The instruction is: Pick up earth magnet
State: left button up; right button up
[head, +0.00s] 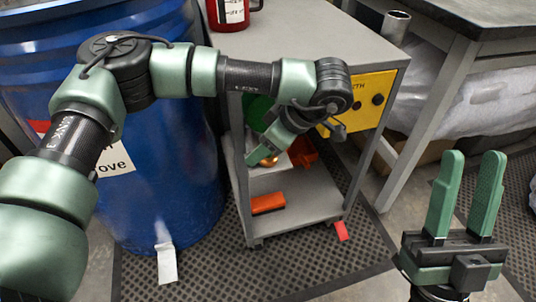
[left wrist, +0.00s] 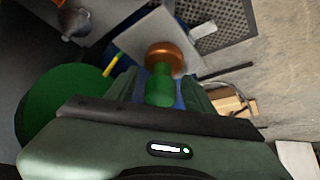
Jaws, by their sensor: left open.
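A copper-coloured disc with a green stem, which looks like the earth magnet (left wrist: 165,58), is straight ahead of my left gripper (left wrist: 158,92) in the left wrist view. The green stem shows between the two fingers, and the jaws are open. I cannot tell whether they touch it. In the head view, a bit of the copper magnet (head: 268,161) shows by the tip of my left gripper (head: 262,148), inside the cart. The wrist hides part of it. My right gripper (head: 466,195) is open and empty at the lower right.
A grey cart (head: 330,190) carries a yellow panel (head: 368,100) ending in "RTH", a green disc (head: 258,112) and orange items (head: 268,203). A blue drum (head: 165,200) stands left; a grey bench (head: 455,75) stands right. A red mug (head: 228,14) stands on the cart top.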

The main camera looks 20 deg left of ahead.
pick_arm(q)
jog(key=shift+a+f, duration=0.1)
jog(key=shift+f, duration=0.05)
grip_shut()
dwell(0.4)
